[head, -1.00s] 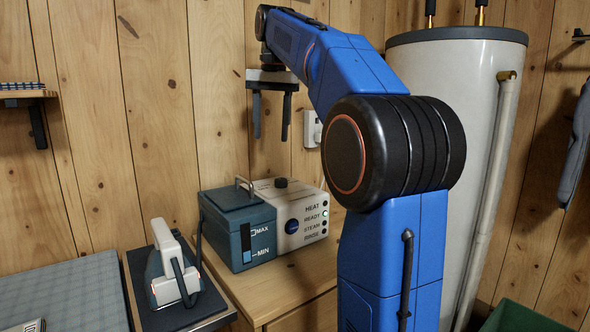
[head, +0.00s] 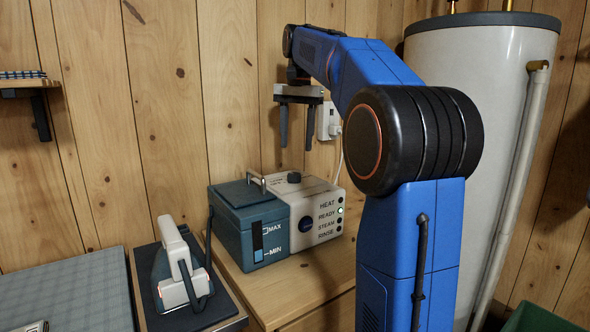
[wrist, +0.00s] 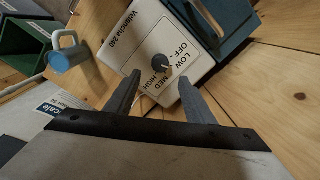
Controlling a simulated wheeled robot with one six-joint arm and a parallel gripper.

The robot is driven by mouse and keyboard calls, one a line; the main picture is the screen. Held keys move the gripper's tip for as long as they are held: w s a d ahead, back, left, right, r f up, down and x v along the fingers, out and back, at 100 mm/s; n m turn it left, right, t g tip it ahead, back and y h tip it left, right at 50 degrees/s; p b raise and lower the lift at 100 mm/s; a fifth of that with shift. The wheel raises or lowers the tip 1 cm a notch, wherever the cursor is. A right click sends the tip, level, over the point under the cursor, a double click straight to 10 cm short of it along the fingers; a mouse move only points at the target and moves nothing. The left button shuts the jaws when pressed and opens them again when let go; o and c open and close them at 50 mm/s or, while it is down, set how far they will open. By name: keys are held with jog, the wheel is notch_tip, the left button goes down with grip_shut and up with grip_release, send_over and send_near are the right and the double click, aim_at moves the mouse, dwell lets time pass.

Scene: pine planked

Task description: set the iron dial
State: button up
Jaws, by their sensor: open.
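The iron station has a blue-green water tank (head: 240,222) on its left and a white housing (head: 330,198) on its right. A black dial (head: 294,177) sits on top of the white housing; in the wrist view the dial (wrist: 163,66) is ringed by OFF, LOW, MED and HIGH. I cannot tell surely which label its mark points to. My gripper (head: 296,138) is open and empty, fingers down, above the housing. In the wrist view its fingertips (wrist: 159,79) lie on either side of the dial in the picture, apart from it. The iron (head: 178,268) rests on a dark pad left of the station.
A second dark knob (head: 305,225) is on the housing's front, beside HEAT, READY, STEAM and RINSE; the READY light is lit. A wall socket (head: 328,121) is behind the gripper. A white tank (head: 490,110) stands right. Clear wooden worktop (head: 280,300) lies in front.

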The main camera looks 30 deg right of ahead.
aim_at(294, 174)
jog(key=f, duration=0.9)
jog(key=shift+w+a, duration=0.15)
jog(key=shift+w, duration=0.05)
jog(key=c, duration=1.1)
